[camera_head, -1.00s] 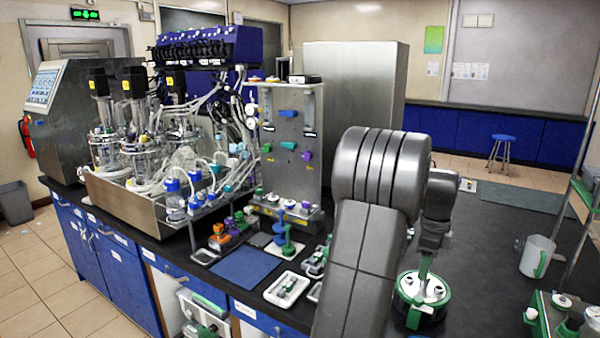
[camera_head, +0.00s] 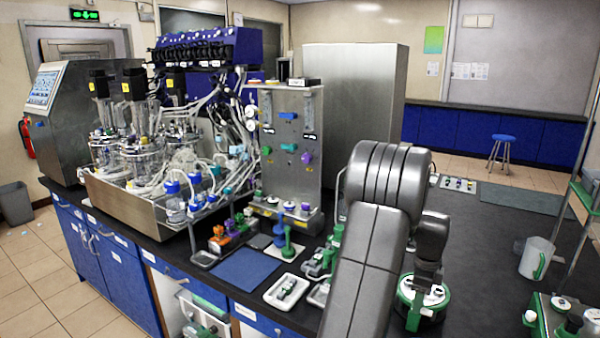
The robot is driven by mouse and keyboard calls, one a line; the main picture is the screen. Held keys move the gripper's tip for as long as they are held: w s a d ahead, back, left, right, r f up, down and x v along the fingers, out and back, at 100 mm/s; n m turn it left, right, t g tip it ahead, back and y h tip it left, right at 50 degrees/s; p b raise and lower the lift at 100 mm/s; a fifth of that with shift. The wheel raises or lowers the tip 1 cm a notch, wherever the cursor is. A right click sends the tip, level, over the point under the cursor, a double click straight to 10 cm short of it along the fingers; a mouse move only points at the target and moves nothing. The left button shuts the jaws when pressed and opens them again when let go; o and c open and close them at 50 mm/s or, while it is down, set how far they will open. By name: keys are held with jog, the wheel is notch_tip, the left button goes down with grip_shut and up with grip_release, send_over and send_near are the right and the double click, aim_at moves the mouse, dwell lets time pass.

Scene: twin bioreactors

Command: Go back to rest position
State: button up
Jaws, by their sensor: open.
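My arm reaches over the dark bench at right of centre and bends down at the wrist. My gripper (camera_head: 427,281) points down at the end of the dark grey wrist, just above or at a round white and green holder (camera_head: 433,309) on the bench. Its jaws are open. The fingertips are small and partly hidden, and I cannot tell whether they touch the holder. I see nothing clearly held.
A blue mat (camera_head: 245,271), a white tray (camera_head: 286,291) and an upright metal panel (camera_head: 291,160) stand left of my arm. Open bench lies between.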

jog(key=n, duration=0.4)
jog(key=shift+s+r+n, duration=0.1)
jog(key=shift+n, duration=0.3)
jog(key=n+p, duration=0.1)
jog(key=n, duration=0.2)
jog(key=shift+n, duration=0.4)
jog(key=n, duration=0.4)
jog(key=shift+n+p, duration=0.3)
jog(key=shift+p, duration=0.05)
jog(key=shift+n+p, duration=0.4)
jog(key=shift+n, duration=1.4)
jog(key=shift+a, duration=0.1)
